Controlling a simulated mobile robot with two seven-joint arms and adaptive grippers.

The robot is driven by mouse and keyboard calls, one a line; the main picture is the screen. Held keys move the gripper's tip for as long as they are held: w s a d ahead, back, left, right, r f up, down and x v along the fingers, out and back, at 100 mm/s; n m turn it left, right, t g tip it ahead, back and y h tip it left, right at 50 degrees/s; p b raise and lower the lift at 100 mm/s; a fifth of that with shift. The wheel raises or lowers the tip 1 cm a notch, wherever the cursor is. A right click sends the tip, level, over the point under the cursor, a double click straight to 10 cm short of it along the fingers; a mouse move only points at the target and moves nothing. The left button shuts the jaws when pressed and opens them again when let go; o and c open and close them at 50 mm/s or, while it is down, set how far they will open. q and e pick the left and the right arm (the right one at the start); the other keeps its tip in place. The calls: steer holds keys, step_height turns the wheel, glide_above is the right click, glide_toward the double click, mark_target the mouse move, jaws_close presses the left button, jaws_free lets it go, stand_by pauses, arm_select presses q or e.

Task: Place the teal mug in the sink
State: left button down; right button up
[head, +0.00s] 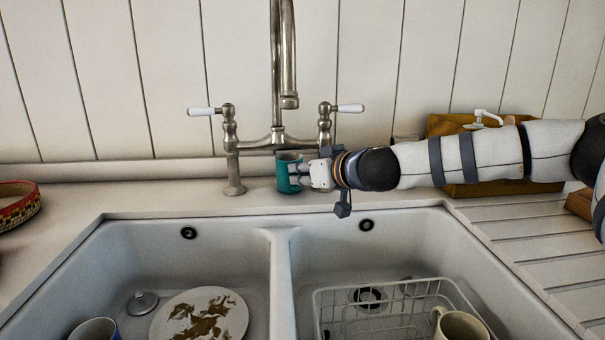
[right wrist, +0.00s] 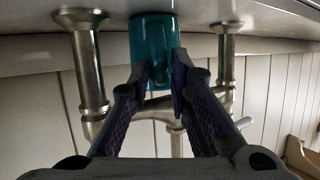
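The teal mug (head: 288,173) stands upright on the counter ledge behind the sink, below the tap. My right gripper (head: 308,174) reaches it from the right. In the right wrist view, where the scene appears upside down, the fingers of my right gripper (right wrist: 162,75) lie close on both sides of the handle of the teal mug (right wrist: 151,38). The double sink (head: 282,270) is in front of the mug, with a left and a right basin. My left gripper is not in view.
The left basin holds a dirty plate (head: 199,318), a drain plug (head: 142,302) and a blue mug (head: 95,330). The right basin holds a wire rack (head: 385,312) and a cream mug (head: 460,325). The tap (head: 284,75) rises beside the teal mug. A woven basket (head: 18,205) stands left.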

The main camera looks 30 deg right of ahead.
steer(key=shift+o, duration=0.2)
steer(key=shift+s+r, duration=0.2)
steer(key=shift+w, duration=0.1)
